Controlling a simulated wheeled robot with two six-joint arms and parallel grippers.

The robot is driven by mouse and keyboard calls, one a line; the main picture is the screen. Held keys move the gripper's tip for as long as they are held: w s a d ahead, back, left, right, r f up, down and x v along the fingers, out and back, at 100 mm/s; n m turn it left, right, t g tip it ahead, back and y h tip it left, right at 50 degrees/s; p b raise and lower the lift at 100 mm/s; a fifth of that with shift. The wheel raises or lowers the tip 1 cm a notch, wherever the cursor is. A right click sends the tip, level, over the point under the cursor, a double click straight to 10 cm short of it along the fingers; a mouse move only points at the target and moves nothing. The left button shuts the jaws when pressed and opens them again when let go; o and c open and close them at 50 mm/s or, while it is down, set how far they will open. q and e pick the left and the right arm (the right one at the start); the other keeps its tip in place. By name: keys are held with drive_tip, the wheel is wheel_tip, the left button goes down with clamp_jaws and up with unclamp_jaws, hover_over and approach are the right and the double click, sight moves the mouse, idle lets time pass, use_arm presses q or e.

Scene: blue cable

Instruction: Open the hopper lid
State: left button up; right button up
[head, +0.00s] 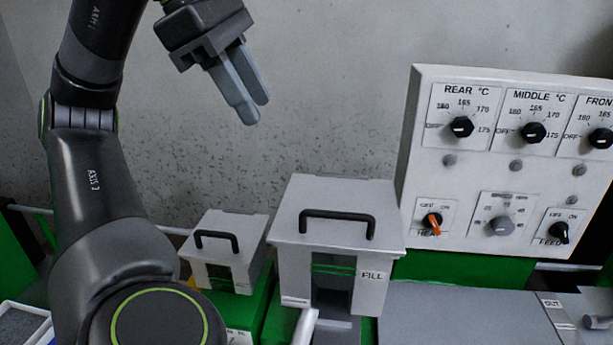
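The hopper (330,270) is a pale grey box marked FILL, with a dark window in its front. Its flat lid (340,195) lies closed on top and carries a black bar handle (337,219). My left gripper (254,112) is high above and to the left of the lid, well apart from it. Its two grey fingers point down and to the right, with a narrow gap between them and nothing held. My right gripper is out of view.
A smaller grey box (225,262) with a black handle stands left of the hopper. A control panel (500,180) with several knobs rises at the right. A flat grey cover (450,312) lies right of the hopper. Space above the lid is clear.

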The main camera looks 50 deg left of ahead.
use_arm(q)
drive_tip(key=b, duration=0.7)
approach(316, 211)
drive_tip(key=x, duration=0.6)
drive_tip(key=shift+f, duration=0.2)
drive_tip(key=shift+w+f, duration=0.35)
drive_tip(key=shift+f, duration=0.15)
drive_tip(key=shift+d+f, duration=0.1)
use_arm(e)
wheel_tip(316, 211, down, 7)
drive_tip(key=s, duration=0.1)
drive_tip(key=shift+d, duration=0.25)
use_arm(q)
drive_tip(key=shift+c, duration=0.4)
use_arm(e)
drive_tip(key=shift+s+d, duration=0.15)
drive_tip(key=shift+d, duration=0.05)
use_arm(q)
clamp_jaws()
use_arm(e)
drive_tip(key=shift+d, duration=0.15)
